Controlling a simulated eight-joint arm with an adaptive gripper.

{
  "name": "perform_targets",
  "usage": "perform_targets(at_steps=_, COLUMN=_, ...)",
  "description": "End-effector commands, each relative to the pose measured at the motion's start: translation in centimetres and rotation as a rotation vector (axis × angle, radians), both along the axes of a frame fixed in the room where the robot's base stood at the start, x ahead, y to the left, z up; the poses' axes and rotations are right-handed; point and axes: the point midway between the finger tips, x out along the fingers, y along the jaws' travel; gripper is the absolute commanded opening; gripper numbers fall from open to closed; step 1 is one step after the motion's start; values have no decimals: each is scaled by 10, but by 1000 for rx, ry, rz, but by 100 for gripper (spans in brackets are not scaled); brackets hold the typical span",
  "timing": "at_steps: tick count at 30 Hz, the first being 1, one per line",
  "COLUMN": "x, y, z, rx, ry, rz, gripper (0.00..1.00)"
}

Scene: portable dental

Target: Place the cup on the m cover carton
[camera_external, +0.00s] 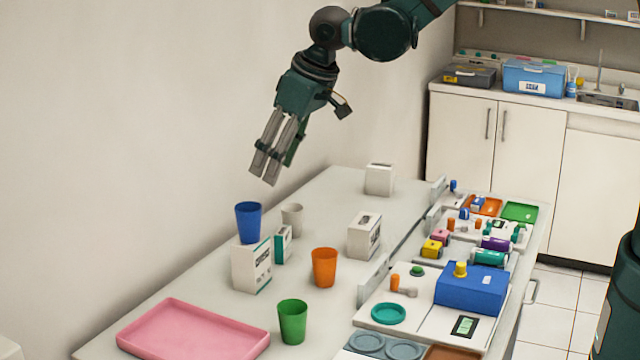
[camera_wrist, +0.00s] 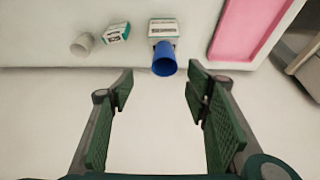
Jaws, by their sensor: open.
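A blue cup (camera_external: 248,222) appears to stand upright on a white and teal carton (camera_external: 251,268) near the wall side of the table. The wrist view also shows the blue cup (camera_wrist: 164,58) and the carton (camera_wrist: 163,27). A small teal and white carton (camera_external: 283,245) stands beside it. Another white carton (camera_external: 365,235) stands further right and one more (camera_external: 379,179) at the far end. I cannot tell which is the m cover carton. A white cup (camera_external: 292,217), an orange cup (camera_external: 324,267) and a green cup (camera_external: 292,321) stand on the table. My gripper (camera_external: 264,167) is open and empty, above the table.
A pink tray (camera_external: 195,330) lies at the table's near left end. On the right, a blue box (camera_external: 472,288), a teal dish (camera_external: 388,314) and several small coloured items crowd the open drawers. The wall rises along the table's left side.

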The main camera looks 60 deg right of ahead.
Motion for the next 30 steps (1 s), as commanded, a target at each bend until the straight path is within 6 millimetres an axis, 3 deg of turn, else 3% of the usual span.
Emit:
perform_targets(at_steps=15, x=-81, y=-36, z=77, rx=6, ry=-45, rz=0, gripper=48)
perform_targets(at_steps=30, x=-167, y=-67, z=125, rx=6, ry=-88, rz=0, gripper=48)
